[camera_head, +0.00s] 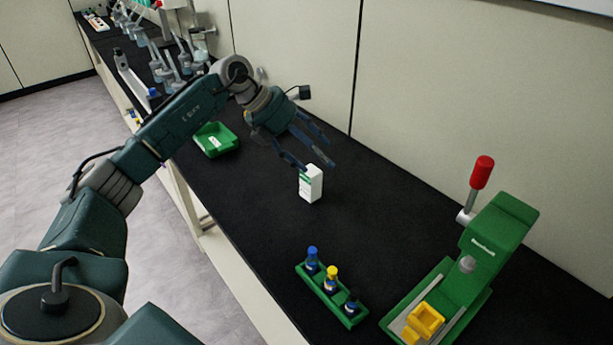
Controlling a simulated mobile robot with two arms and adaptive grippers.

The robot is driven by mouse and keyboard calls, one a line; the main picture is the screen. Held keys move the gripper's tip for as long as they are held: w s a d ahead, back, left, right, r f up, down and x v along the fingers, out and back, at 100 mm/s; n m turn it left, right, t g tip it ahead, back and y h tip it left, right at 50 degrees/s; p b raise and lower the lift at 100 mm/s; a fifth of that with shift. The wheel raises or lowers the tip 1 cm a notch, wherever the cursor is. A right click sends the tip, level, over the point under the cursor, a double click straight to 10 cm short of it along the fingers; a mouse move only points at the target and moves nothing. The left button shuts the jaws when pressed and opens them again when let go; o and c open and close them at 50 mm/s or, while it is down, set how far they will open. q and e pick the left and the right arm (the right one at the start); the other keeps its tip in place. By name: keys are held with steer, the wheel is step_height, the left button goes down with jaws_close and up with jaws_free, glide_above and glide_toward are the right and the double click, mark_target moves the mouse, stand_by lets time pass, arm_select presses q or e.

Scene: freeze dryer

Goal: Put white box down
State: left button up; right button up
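The white box (311,184) has a green-marked label and stands upright on the black bench top (265,220). My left gripper (319,166) reaches in from the left, just above and behind the box. Its fingers are spread apart: one tip is at the box's upper left edge, the other is past its upper right with a gap. I cannot tell whether the near finger touches the box. My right gripper is not in view.
A green rack (338,308) with blue-, yellow- and black-capped vials stands in front. A green press with a red-handled lever (490,240) is at the right. A green tray (215,139) lies behind left. Glassware lines the far bench. The bench around the box is clear.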

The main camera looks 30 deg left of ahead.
arm_select(q)
steer(key=s+d+r+n+t+h, duration=0.1)
steer(key=s+d+r+n+h, duration=0.1)
steer(key=d+h, duration=0.35)
step_height(320, 180, up, 8)
steer(key=n+t+h+b, duration=0.25)
steer(key=n+t, duration=0.35)
steer(key=n, duration=0.3)
steer(key=w+a+f+n+t+y+b, duration=0.1)
steer(key=w+a+n+t+y, duration=0.3)
steer(key=a+n, duration=0.6)
steer(key=n+g+y+b, duration=0.25)
steer(key=n+y, duration=0.35)
steer(key=n, duration=1)
glide_toward(307, 184)
steer(key=shift+w+d+f+g, duration=0.1)
steer(key=shift+w+g, duration=0.1)
steer(key=shift+w, duration=0.25)
steer(key=shift+w+d+f+g, duration=0.1)
steer(key=shift+w+d+g, duration=0.05)
steer(key=shift+w, duration=0.25)
steer(key=shift+w+f+n, duration=0.2)
steer(key=shift+w+n, duration=0.1)
steer(key=shift+w, duration=0.25)
steer(key=x, duration=0.4)
steer(key=shift+d, duration=0.15)
steer(key=shift+p+x, duration=0.5)
steer(key=shift+x, duration=2.25)
steer(key=shift+r, duration=0.15)
steer(key=c, duration=0.9)
